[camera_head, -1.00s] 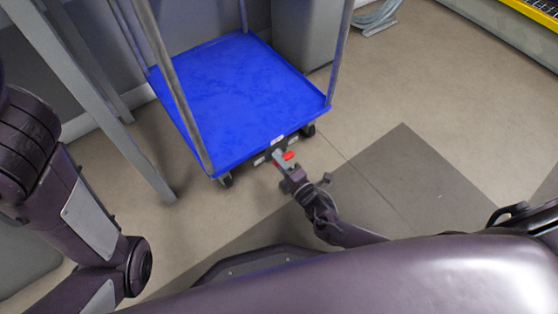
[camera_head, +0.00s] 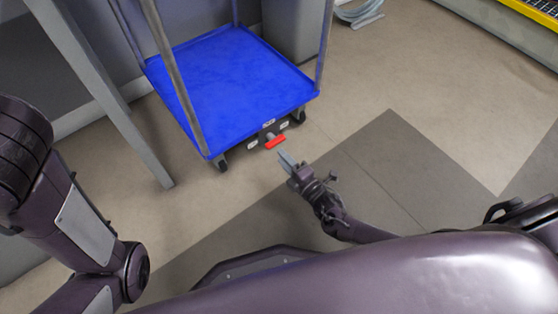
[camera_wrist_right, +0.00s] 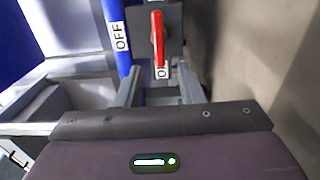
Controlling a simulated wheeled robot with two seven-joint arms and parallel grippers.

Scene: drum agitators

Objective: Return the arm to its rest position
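My right gripper (camera_head: 285,159) is in the middle of the head view, just in front of the cart's near edge. Its two fingers show apart and empty in the right wrist view (camera_wrist_right: 161,72). A red lever (camera_head: 275,142) sits on the cart's front below the blue deck, a short gap beyond the fingertips. In the wrist view the red lever (camera_wrist_right: 157,38) points down the picture at a partly hidden label, with an "OFF" label (camera_wrist_right: 120,37) to its left. My left arm shows at the left of the head view; its gripper is out of frame.
The cart has a blue deck (camera_head: 225,85), grey posts and dark wheels. A grey slanted leg (camera_head: 125,120) stands left of it. Bare floor (camera_head: 430,110) is open to the right.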

